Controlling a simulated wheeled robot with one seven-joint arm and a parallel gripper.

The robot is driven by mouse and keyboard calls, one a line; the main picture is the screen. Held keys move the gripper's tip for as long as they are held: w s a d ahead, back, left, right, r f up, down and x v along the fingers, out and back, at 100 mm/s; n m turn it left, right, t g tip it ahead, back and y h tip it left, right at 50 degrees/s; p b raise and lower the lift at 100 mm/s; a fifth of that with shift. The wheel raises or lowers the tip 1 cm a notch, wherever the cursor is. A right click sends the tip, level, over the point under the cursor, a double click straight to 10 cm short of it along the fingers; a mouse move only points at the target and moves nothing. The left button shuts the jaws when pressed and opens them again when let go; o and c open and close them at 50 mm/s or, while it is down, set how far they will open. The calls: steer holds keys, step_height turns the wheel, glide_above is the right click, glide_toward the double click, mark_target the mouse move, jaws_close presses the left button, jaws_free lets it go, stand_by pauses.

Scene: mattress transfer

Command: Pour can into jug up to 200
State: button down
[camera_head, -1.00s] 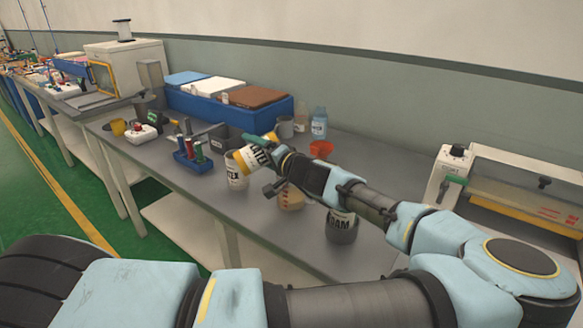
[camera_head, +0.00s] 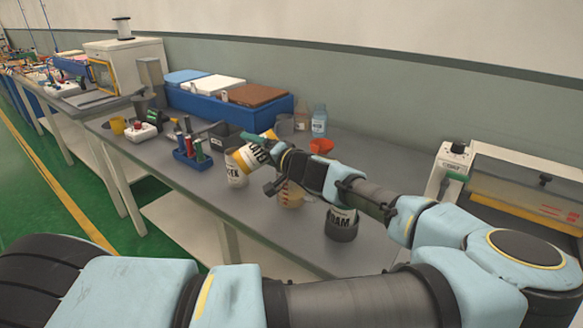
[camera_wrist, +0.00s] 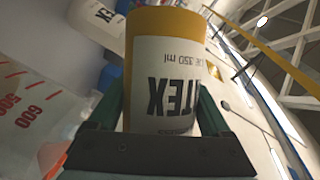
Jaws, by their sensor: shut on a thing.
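My gripper (camera_head: 266,150) is shut on a yellow-and-white can (camera_head: 254,155), held tilted above the bench. In the wrist view the can (camera_wrist: 165,75) sits between the green fingers (camera_wrist: 158,110), its label reading "TEX" and "350 ml". Its opening and any flow are hidden. The jug (camera_head: 291,197) stands below and right of the can in the head view, partly behind my wrist, with yellowish contents. Red marks 500 and 600 show on the jug (camera_wrist: 30,110) at the left of the wrist view. The 200 mark and liquid level cannot be read.
A white can (camera_head: 236,174) stands left of the jug, close to the held can. A dark-based can (camera_head: 342,223) stands right. An orange funnel (camera_head: 321,146), a bottle (camera_head: 319,122) and a blue tool rack (camera_head: 192,158) are nearby.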

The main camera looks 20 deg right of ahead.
mark_target(243, 166)
step_height(243, 166, down, 2)
steer(key=shift+f+n+g+h+b, duration=0.1)
steer(key=shift+n+g+h+b, duration=0.3)
steer(key=shift+n, duration=0.6)
steer(key=shift+r+p, duration=0.3)
steer(key=shift+r, duration=0.2)
steer(key=shift+r+n, duration=0.1)
steer(key=shift+n, duration=0.4)
steer(key=f+b, duration=0.1)
steer(key=n+h+b, duration=0.1)
steer(key=shift+a+f+g+b, duration=0.2)
steer(key=shift+f+g+b, duration=0.1)
steer(key=shift+f, duration=0.05)
steer(key=a+f+n+b, duration=0.1)
steer(key=f+b, duration=0.1)
steer(key=f+n+h+b, duration=0.1)
steer(key=f+b, duration=0.1)
steer(key=a+f+n+h+b, duration=0.1)
steer(key=f+b, duration=0.1)
steer(key=f, duration=0.1)
steer(key=shift+w+a+n+g+b, duration=0.15)
steer(key=shift+a+n+g+b, duration=0.15)
steer(key=shift+a+n, duration=0.1)
steer(key=shift+w+a+n+h+b, duration=0.1)
steer(key=shift+a+n+h+b, duration=0.25)
steer(key=shift+n+h, duration=0.35)
step_height(243, 166, up, 5)
steer(key=p, duration=0.4)
steer(key=shift+f, duration=0.1)
